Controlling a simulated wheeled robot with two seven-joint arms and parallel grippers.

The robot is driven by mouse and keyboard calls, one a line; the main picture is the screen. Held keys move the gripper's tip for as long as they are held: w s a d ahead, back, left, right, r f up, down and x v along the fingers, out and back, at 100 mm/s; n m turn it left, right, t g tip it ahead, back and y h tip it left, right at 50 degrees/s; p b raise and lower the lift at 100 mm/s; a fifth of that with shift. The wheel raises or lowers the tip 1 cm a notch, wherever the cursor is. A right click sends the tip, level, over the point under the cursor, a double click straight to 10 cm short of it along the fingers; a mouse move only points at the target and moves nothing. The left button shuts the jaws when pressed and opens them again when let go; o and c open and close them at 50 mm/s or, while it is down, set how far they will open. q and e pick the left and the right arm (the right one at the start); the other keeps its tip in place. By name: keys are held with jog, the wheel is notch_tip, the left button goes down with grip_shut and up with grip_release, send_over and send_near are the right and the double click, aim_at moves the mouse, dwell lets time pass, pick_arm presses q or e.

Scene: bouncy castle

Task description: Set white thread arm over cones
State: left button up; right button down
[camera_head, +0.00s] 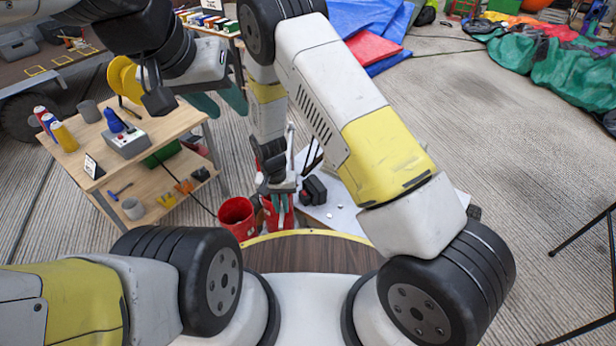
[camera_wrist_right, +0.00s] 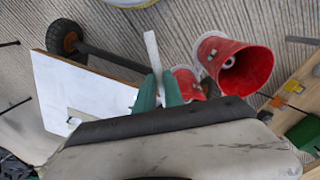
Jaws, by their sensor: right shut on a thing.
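My right gripper (camera_wrist_right: 158,92) is shut on the white thread arm (camera_wrist_right: 152,52), a thin pale strip standing up between its green fingers in the right wrist view. Two red cones, hollow and open at the visible end, are beside it: the larger cone (camera_wrist_right: 245,68) to the right, the other cone (camera_wrist_right: 188,82) just behind the fingers and partly hidden. In the head view the right gripper (camera_head: 279,214) reaches down over one red cone (camera_head: 268,222); the other red cone (camera_head: 237,218) is left of it. My left gripper (camera_head: 221,104) is open and empty, its green fingers apart, higher up beside the wooden table.
A wooden table (camera_head: 95,160) at left holds spray cans (camera_head: 64,137), a grey control box (camera_head: 127,143) and a yellow spool (camera_head: 124,80). A white board (camera_head: 345,220) with a black block (camera_head: 313,190) lies right of the cones. Open floor is further right.

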jog(key=shift+m, duration=0.6)
jog(key=shift+w+a, duration=0.15)
jog(key=shift+a, duration=1.9)
jog(key=shift+a, duration=0.15)
jog(key=c, duration=1.5)
grip_release()
jog(key=shift+o, duration=0.2)
notch_tip(320, 180, up, 8)
jog(key=shift+a, duration=0.2)
jog(key=shift+f, duration=0.1)
